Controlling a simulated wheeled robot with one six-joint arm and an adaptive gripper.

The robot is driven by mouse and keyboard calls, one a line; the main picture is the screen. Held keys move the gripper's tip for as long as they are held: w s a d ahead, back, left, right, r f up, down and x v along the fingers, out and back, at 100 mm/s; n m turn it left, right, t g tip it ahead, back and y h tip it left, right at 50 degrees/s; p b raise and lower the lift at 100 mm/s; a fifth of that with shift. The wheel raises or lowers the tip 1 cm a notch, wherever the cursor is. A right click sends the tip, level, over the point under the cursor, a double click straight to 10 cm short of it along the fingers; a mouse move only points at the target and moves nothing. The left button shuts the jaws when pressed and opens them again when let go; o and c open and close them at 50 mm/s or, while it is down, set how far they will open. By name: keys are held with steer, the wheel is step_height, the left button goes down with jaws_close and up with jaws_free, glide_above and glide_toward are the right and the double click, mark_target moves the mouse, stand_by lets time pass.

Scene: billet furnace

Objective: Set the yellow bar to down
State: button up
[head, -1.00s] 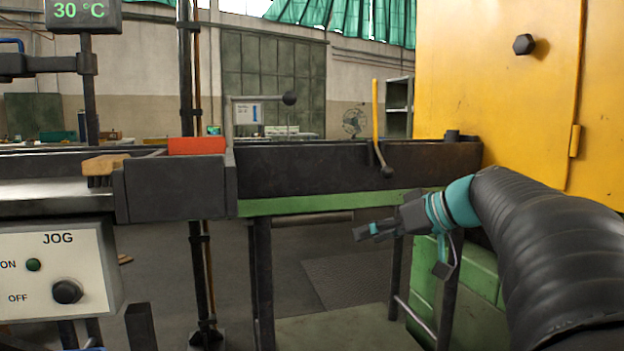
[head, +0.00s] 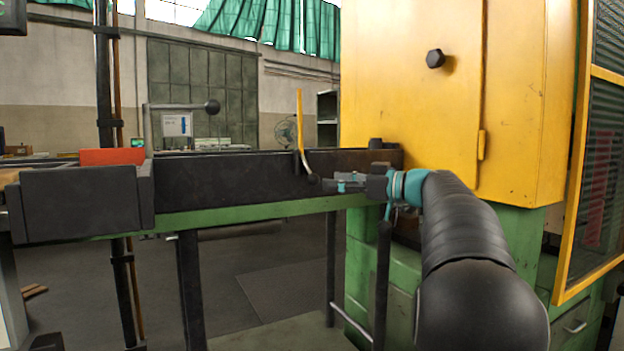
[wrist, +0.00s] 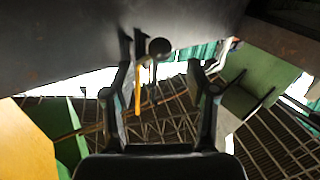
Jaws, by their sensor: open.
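The yellow bar (head: 300,120) stands upright at the dark trough (head: 230,178). Below it a bent lever ends in a dark ball knob (head: 312,180). My gripper (head: 335,184) points left at the height of the knob, close to it; I cannot tell whether they touch. In the wrist view my open gripper (wrist: 164,95) has the knob (wrist: 159,48) and the yellow bar (wrist: 138,92) showing between and beyond its fingers. The gap between the fingers looks empty.
The yellow furnace cabinet (head: 410,90) stands behind and right of my arm. A red block (head: 112,156) sits at the trough's left part. A green rail (head: 250,214) runs below the trough.

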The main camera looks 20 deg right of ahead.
mark_target(312, 179)
steer(key=x, duration=0.6)
steer(key=shift+w+a+p, duration=0.2)
steer(key=shift+w+p, duration=0.05)
steer(key=shift+p, duration=0.05)
jaws_close()
